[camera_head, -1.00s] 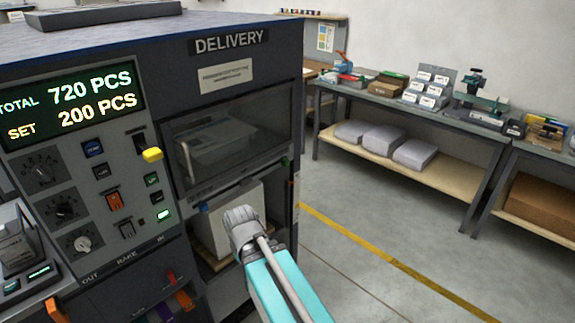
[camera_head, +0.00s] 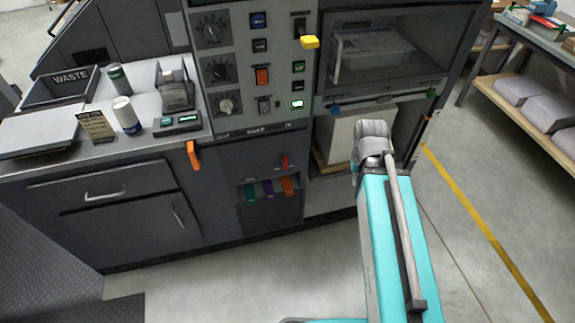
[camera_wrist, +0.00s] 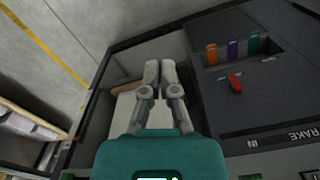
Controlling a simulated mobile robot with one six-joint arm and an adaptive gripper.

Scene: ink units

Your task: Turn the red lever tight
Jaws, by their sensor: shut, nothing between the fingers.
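The small red lever (camera_head: 284,162) sits on the dark front panel of the machine, above a recess with coloured tabs. It also shows in the wrist view (camera_wrist: 236,84), right of my gripper, slightly tilted. My gripper (camera_wrist: 160,66) is shut and empty, with its two fingers side by side in front of the open bay with the white stack. It is apart from the lever. In the head view my arm reaches toward that bay and hides the fingers.
Green, purple and orange tabs (camera_head: 268,188) sit in a recess below the lever. An orange handle (camera_head: 193,154) sticks out at the counter's edge. A white stack (camera_head: 345,135) fills the open bay. A shelf table (camera_head: 540,100) stands right. The floor in front is clear.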

